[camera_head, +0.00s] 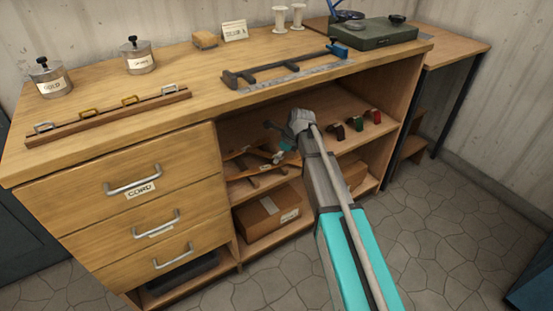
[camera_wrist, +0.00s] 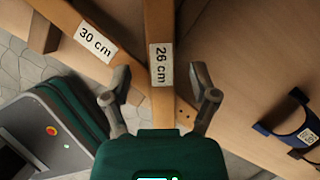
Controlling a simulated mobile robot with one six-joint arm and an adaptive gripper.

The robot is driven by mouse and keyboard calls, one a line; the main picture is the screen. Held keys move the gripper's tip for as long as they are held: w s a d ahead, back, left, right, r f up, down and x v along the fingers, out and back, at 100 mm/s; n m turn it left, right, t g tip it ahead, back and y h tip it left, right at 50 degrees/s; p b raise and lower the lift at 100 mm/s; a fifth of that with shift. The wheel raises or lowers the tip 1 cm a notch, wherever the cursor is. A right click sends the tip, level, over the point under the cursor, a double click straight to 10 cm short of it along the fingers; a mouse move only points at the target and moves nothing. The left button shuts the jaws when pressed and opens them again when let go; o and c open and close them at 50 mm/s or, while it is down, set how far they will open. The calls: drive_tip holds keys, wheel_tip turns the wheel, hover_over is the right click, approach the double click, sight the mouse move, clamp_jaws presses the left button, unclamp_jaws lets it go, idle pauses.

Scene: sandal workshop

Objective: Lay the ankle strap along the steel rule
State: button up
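The grey steel rule (camera_head: 318,73) lies on the bench top beside a dark bar clamp (camera_head: 285,67).
A cardboard box (camera_head: 268,218) is below. A wooden rack with clips (camera_head: 110,115), lidded pots (camera_head: 138,58) and a green case (camera_head: 375,34) are on the bench. The bench edge overhangs the shelf.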

drive_tip(key=c, duration=0.9)
drive_tip(key=shift+r, duration=0.2)
wheel_tip(320, 180, up, 2)
drive_tip(key=p, duration=0.2)
drive_tip(key=shift+r+p, duration=0.1)
drive_tip(key=shift+p, duration=0.2)
drive_tip(key=s+d+r+p, duration=0.1)
drive_tip(key=s+r+p, duration=0.2)
drive_tip(key=s, duration=0.1)
drive_tip(key=s+d+r+p, duration=0.2)
drive_tip(key=s+r+p, duration=0.2)
drive_tip(key=s, duration=0.1)
drive_tip(key=s+d+r+p, duration=0.1)
drive_tip(key=s+r+p, duration=0.2)
drive_tip(key=s, duration=0.1)
drive_tip(key=shift+s+d+r, duration=0.15)
drive_tip(key=shift+s+r, duration=0.05)
drive_tip(key=shift+r, duration=0.05)
